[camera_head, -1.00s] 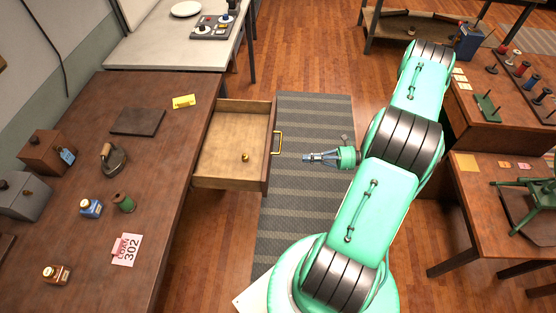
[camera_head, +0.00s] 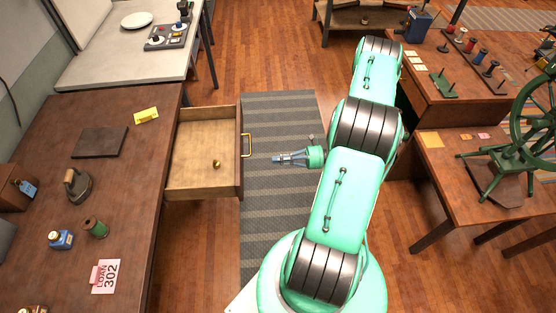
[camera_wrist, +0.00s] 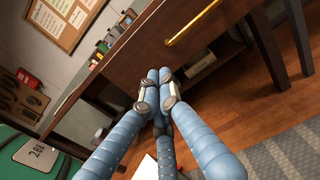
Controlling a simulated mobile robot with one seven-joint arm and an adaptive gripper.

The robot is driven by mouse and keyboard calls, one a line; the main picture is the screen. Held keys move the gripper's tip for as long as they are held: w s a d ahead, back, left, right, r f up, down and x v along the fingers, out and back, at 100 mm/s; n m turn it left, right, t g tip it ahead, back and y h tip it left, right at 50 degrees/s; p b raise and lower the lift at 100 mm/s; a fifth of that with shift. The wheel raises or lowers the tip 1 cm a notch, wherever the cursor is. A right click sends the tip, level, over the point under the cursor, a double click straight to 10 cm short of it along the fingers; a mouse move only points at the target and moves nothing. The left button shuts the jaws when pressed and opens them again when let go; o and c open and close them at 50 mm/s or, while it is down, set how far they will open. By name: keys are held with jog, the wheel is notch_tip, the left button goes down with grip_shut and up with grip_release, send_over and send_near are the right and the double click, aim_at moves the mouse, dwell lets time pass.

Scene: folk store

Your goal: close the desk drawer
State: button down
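The desk drawer (camera_head: 203,190) is pulled out from the right side of the brown desk (camera_head: 130,185). It has a yellow handle (camera_head: 248,145) on its front, and a small brass-coloured object (camera_head: 216,164) lies inside. My gripper (camera_head: 276,160) is to the right of the drawer front, apart from it, pointing left toward it. In the wrist view the drawer front and its yellow handle (camera_wrist: 193,22) are ahead, above my gripper (camera_wrist: 158,74). The blue fingers come together at their tips with nothing visible between them.
On the desk are a dark flat board (camera_head: 99,142), an iron (camera_head: 77,186), a green spool (camera_head: 96,228), a blue bottle (camera_head: 61,239) and a card (camera_head: 106,276). A striped rug (camera_head: 275,210) covers the floor beside the drawer. Another table (camera_head: 440,190) stands at right.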

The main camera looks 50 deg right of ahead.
aim_at(215, 170)
jog(key=b+x, duration=0.2)
jog(key=x, duration=1)
dwell(0.3)
jog(key=p+x, duration=0.1)
jog(key=x, duration=2.7)
jog(key=shift+f, duration=0.2)
jog(key=shift+w+a, duration=0.5)
jog(key=shift+r, duration=0.1)
jog(key=p+v, duration=0.1)
jog(key=v, duration=1.3)
jog(key=shift+s+d+p, duration=0.1)
jog(key=shift+p, duration=0.3)
